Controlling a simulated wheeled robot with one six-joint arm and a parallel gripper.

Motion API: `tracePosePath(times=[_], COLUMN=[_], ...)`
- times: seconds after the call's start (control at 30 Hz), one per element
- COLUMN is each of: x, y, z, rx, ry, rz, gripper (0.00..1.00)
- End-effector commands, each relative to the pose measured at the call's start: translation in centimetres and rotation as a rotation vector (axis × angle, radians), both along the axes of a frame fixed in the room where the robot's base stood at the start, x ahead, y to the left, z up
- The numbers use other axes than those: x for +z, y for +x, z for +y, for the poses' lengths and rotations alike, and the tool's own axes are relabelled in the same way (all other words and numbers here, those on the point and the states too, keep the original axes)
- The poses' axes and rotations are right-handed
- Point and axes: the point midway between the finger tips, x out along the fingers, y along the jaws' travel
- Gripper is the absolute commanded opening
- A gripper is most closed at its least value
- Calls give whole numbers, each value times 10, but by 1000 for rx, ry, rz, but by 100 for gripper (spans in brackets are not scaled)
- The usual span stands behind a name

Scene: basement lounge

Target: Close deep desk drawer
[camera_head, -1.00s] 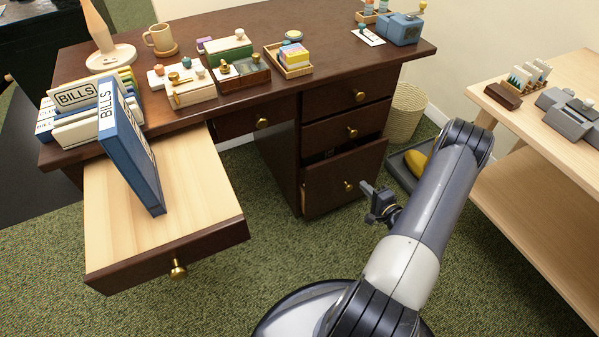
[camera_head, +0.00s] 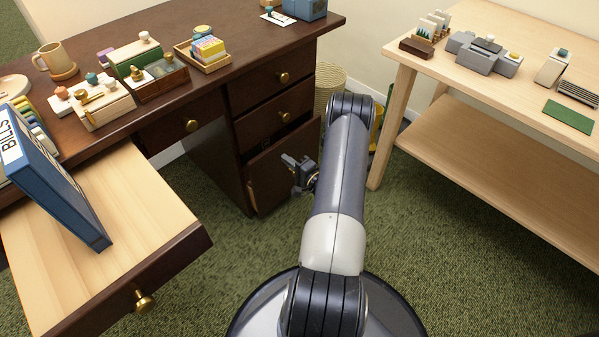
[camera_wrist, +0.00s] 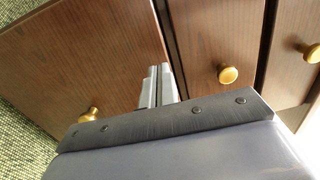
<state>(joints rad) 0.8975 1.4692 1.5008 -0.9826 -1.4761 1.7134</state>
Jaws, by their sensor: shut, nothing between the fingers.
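The deep desk drawer (camera_head: 268,190) is the bottom one in the desk's right pedestal. It stands partly pulled out, with a dark gap above its front. My gripper (camera_head: 287,161) is shut and empty, in front of this drawer's face. In the wrist view, the shut fingertips (camera_wrist: 157,85) point at the deep drawer's brown front (camera_wrist: 85,60), near its upper edge. The drawer's brass knob (camera_wrist: 89,115) is to their left there. I cannot tell whether the fingertips touch the front. In the head view, my gripper and arm hide part of the drawer, including its knob.
The two drawers above (camera_head: 270,88) look closed. A light wood table (camera_head: 480,140) stands at right. Green carpet (camera_head: 220,255) lies clear before the pedestal.

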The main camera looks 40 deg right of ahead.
Motion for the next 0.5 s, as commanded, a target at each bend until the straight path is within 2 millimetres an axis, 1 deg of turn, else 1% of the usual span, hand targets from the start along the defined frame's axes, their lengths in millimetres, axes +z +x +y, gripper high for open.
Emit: tracePosePath(times=[0.03, 0.1, 0.2, 0.33, 0.5], x=[-2, -1, -2, -1, 0], y=[10, 20, 30, 36, 37], z=[2, 2, 3, 3, 3], rx=[4, 3, 2, 0, 0], ry=[-3, -2, -2, 0, 0], rz=[0, -1, 1, 1, 1], gripper=[0, 0, 0, 0, 0])
